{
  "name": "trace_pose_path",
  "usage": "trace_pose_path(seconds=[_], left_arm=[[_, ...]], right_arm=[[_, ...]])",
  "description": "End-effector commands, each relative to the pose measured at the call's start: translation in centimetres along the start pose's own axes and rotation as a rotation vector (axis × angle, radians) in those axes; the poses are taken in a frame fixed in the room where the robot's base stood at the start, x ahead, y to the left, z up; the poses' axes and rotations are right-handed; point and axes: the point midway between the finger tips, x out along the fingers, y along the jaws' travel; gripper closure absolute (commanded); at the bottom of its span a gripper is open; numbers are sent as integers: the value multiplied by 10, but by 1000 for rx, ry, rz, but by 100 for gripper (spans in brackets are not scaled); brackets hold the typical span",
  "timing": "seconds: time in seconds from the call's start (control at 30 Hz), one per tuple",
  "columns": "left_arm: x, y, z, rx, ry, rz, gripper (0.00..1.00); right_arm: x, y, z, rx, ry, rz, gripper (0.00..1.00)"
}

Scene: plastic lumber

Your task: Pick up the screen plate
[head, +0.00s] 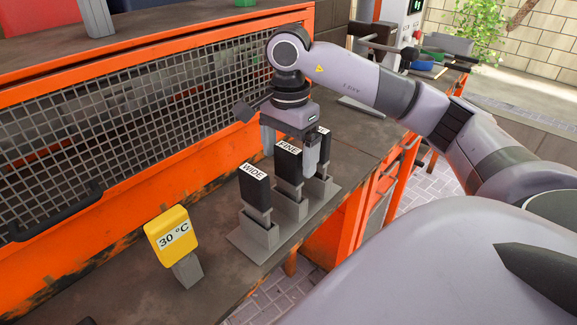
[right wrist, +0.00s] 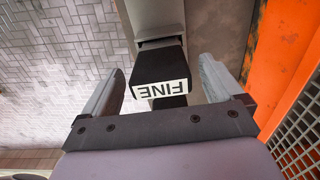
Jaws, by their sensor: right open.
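A black screen plate labelled FINE (head: 287,166) stands upright in the middle slot of a grey holder (head: 246,241). Another plate labelled WIDE (head: 254,187) stands in the near slot, and a third plate (head: 324,142) behind is partly hidden by my gripper. My right gripper (head: 291,150) points down over the FINE plate, with its fingers apart. In the right wrist view, the FINE plate (right wrist: 160,72) lies between the two open fingers of the gripper (right wrist: 162,66), with a gap visible on each side. My left gripper is not in view.
A yellow 30 °C sign (head: 171,236) stands on the workbench (head: 110,282) to the left of the holder. An orange-framed mesh panel (head: 130,110) rises behind it. The bench's front edge is close to the holder.

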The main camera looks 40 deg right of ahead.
Motion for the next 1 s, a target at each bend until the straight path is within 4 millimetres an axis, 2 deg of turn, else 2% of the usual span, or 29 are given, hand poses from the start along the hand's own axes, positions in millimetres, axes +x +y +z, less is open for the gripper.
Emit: trace_pose_path(seconds=[0.13, 0.4, 0.6, 1.0], left_arm=[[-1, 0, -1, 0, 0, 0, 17], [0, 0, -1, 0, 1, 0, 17], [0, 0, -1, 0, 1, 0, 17], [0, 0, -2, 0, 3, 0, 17]], right_arm=[[16, 0, 0, 0, 0, 3, 6], [18, 0, 0, -1, 0, 0, 6], [18, 0, 0, 0, 0, 0, 69], [12, -1, 0, 0, -1, -2, 69]])
